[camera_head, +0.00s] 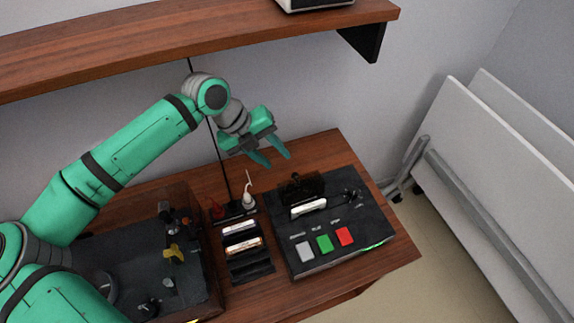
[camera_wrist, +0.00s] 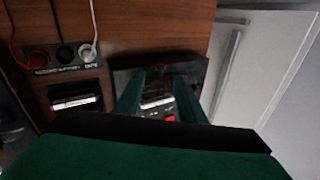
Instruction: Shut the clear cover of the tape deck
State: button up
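The tape deck (camera_head: 318,262) is a black box on the right end of the wooden table. It has grey, green and red buttons along its front. Its dark, see-through cover (camera_head: 301,187) stands raised, with a pale cassette (camera_head: 308,207) in front of its base. My gripper (camera_head: 278,161) hangs in the air above and behind the deck, up and left of the cover, fingers spread and empty. In the wrist view, the cassette (camera_wrist: 157,102) and red button show between my fingertips (camera_wrist: 160,76); the cover's outline is too dark to make out there.
A rack with cassettes (camera_head: 243,266) stands left of the deck, and a socket strip (camera_head: 234,209) with red and white plugs lies behind it. A turntable (camera_head: 190,277) is further left. A wooden shelf (camera_head: 180,43) runs above. White panels (camera_head: 480,170) lean at right.

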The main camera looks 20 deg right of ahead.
aim_at(293, 174)
jog(key=x, duration=0.5)
jog(key=s+x, duration=0.1)
jog(key=x, duration=0.2)
jog(key=shift+d, duration=0.15)
jog(key=shift+w+d+f, duration=0.1)
jog(key=shift+d+f, duration=0.1)
jog(key=shift+f, duration=0.25)
grip_shut()
